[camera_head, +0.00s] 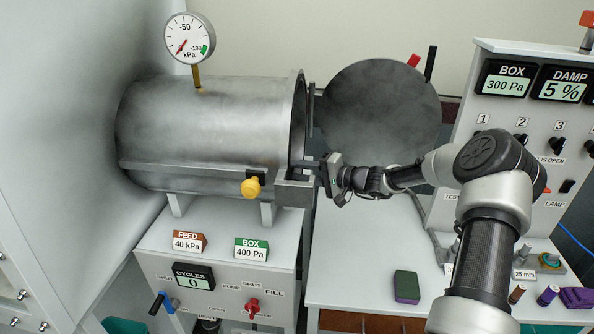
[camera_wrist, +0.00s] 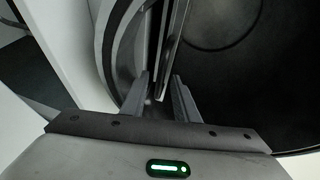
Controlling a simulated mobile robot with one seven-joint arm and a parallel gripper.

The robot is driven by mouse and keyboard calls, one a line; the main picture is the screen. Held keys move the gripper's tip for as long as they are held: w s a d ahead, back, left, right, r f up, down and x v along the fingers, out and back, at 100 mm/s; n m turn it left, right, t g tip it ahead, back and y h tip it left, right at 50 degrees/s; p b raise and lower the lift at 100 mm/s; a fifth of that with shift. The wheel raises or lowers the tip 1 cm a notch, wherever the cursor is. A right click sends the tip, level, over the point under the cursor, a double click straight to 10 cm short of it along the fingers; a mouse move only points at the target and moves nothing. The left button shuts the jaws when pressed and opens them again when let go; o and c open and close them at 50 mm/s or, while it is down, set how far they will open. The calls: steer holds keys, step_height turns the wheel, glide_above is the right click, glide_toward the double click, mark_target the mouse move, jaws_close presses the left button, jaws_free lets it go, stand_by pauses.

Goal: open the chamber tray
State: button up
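The chamber (camera_head: 210,125) is a grey metal cylinder lying on its side, with its open mouth at the right. Its round door (camera_head: 380,110) stands swung open to the right. My gripper (camera_head: 318,170) is at the chamber mouth, near its lower right rim. In the wrist view the two fingers (camera_wrist: 160,100) stand apart, with a dark gap between them. The chamber rim (camera_wrist: 117,45) curves at the left and the door (camera_wrist: 235,60) fills the right. A thin grey upright bar (camera_wrist: 174,45) lies just beyond the fingers; I cannot tell whether it belongs to the tray.
A yellow knob (camera_head: 251,187) and a grey block (camera_head: 293,190) sit below the chamber mouth. The FILL panel (camera_head: 215,275) is under the chamber. A green and purple block (camera_head: 407,286) lies on the right bench. The instrument console (camera_head: 520,120) stands behind my arm.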

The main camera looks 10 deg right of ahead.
steer(key=shift+c, duration=0.5)
jaws_close()
steer(key=s+d+b, duration=0.4)
steer(key=d, duration=0.8)
steer(key=s+d+b, duration=0.4)
steer(key=d, duration=0.9)
steer(key=shift+s, duration=0.1)
steer(key=shift+o, duration=0.5)
jaws_free()
